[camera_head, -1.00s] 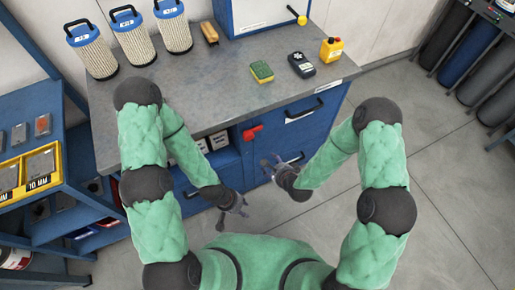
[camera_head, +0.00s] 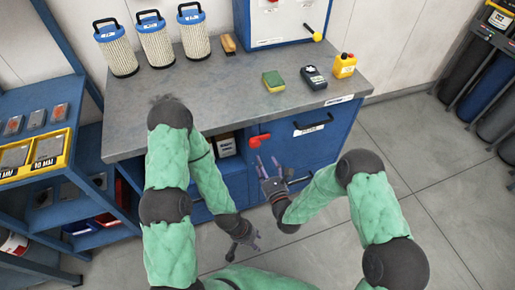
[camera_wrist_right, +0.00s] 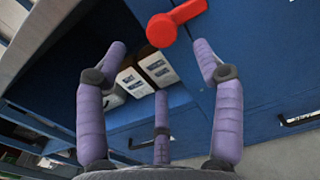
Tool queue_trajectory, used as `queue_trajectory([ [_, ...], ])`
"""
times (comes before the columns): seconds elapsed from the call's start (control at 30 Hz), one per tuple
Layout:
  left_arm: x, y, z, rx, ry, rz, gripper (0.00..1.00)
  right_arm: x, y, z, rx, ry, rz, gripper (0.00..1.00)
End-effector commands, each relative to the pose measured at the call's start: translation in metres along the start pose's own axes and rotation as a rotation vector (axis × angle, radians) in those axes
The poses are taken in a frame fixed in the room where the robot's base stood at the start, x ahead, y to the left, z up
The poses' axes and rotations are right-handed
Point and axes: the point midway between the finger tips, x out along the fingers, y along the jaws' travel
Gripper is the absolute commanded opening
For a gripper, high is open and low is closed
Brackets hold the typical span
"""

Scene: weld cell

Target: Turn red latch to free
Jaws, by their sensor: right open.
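The red latch (camera_head: 260,140) is on the blue front of the bench, beside the open shelf bay. In the right wrist view the red latch (camera_wrist_right: 175,23) is at the top, with a round hub at lower left and an arm pointing up right. My right gripper (camera_head: 266,166) is open and empty, just below the latch in the head view. In the right wrist view its purple fingers (camera_wrist_right: 158,65) are spread, with the latch beyond and between the two upper fingertips; I see no clear contact. My left gripper (camera_head: 243,240) hangs low, away from the bench; its finger opening is unclear.
White boxes (camera_wrist_right: 157,69) sit in the bay beside the latch. A blue rack (camera_head: 90,150) stands at left.

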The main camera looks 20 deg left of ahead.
Motion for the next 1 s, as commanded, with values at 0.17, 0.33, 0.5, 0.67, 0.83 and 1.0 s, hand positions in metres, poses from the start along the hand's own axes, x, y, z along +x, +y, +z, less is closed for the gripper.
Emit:
queue_trajectory([
  [0.17, 0.009, -0.003, -0.001, 0.0, 0.0, 0.0, 0.4, 0.03, 0.0, -0.002, -0.003, -0.003, 0.001, 0.68],
  [0.33, 0.017, -0.006, -0.001, 0.0, 0.0, 0.0, 0.4, 0.06, 0.0, -0.002, -0.003, -0.001, 0.0, 0.68],
  [0.5, 0.022, -0.008, -0.001, 0.0, 0.0, 0.0, 0.4, 0.082, 0.0, -0.002, -0.003, 0.001, 0.0, 0.68],
  [0.67, 0.024, -0.009, -0.001, 0.0, 0.0, 0.0, 0.4, 0.093, 0.0, -0.002, -0.002, 0.002, -0.001, 0.68],
  [0.83, 0.024, -0.009, -0.001, 0.0, 0.0, 0.0, 0.4, 0.096, 0.0, -0.001, -0.002, 0.003, 0.0, 0.68],
  [1.0, 0.024, -0.009, -0.001, 0.0, 0.0, 0.0, 0.4, 0.096, 0.0, -0.001, -0.002, 0.003, 0.0, 0.65],
])
